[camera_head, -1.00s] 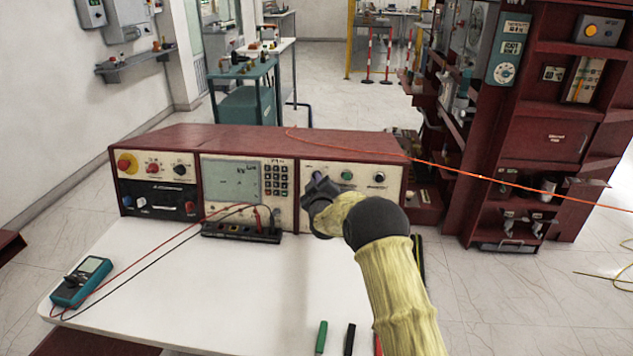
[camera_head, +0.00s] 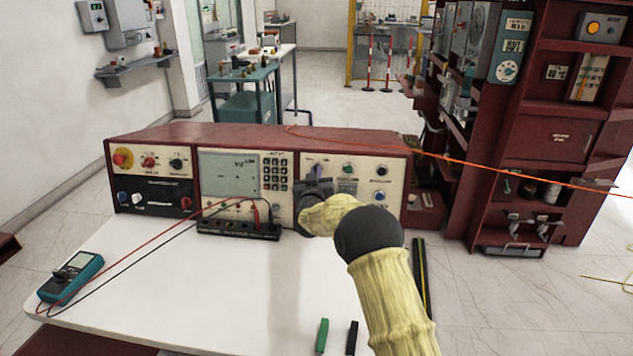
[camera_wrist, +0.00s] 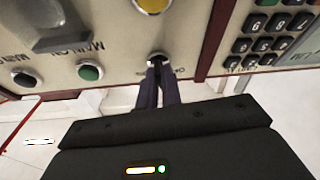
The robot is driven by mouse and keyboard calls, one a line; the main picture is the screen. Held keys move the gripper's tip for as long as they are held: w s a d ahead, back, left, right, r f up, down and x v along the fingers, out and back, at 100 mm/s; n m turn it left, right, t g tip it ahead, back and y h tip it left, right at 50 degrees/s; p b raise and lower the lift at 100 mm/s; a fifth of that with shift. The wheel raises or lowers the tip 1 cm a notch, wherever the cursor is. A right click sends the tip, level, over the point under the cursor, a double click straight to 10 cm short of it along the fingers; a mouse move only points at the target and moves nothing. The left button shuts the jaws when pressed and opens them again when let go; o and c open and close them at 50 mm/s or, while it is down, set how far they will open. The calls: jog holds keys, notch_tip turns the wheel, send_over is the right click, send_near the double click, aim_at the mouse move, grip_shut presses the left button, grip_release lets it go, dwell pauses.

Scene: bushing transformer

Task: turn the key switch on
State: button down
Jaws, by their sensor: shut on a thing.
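The red console's right-hand cream panel (camera_head: 345,180) faces me at the back of the white table. My gripper (camera_head: 312,172) is at this panel's left part and covers the key switch in the head view. In the wrist view, the panel appears upside down. The two dark fingers of my gripper (camera_wrist: 160,78) are close together and reach the small dark key switch (camera_wrist: 156,57) with a pale rim. They are shut on it. The fingertips hide much of the key switch, so its turned position cannot be read.
In the wrist view, a green button (camera_wrist: 90,72), a black button (camera_wrist: 27,78) and a yellow button (camera_wrist: 153,5) sit near the fingers, with a keypad (camera_wrist: 270,40) to the right. A black terminal strip (camera_head: 238,229) with test leads and a multimeter (camera_head: 72,277) are on the table.

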jog(key=m+h, duration=0.1)
jog(key=m, duration=0.3)
jog(key=m+g+h, duration=0.1)
jog(key=m+h, duration=0.1)
jog(key=m, duration=0.3)
jog(key=m+h, duration=0.2)
jog(key=m, duration=0.2)
jog(key=shift+a+m+g+b, duration=0.25)
jog(key=shift+m+g+b, duration=0.05)
jog(key=shift+b, duration=0.05)
jog(key=c, duration=1.6)
grip_release()
jog(key=shift+s, duration=0.1)
jog(key=v, duration=1.7)
jog(key=shift+s+a+b, duration=0.1)
jog(key=shift+a+b, duration=0.05)
jog(key=shift+b, duration=0.2)
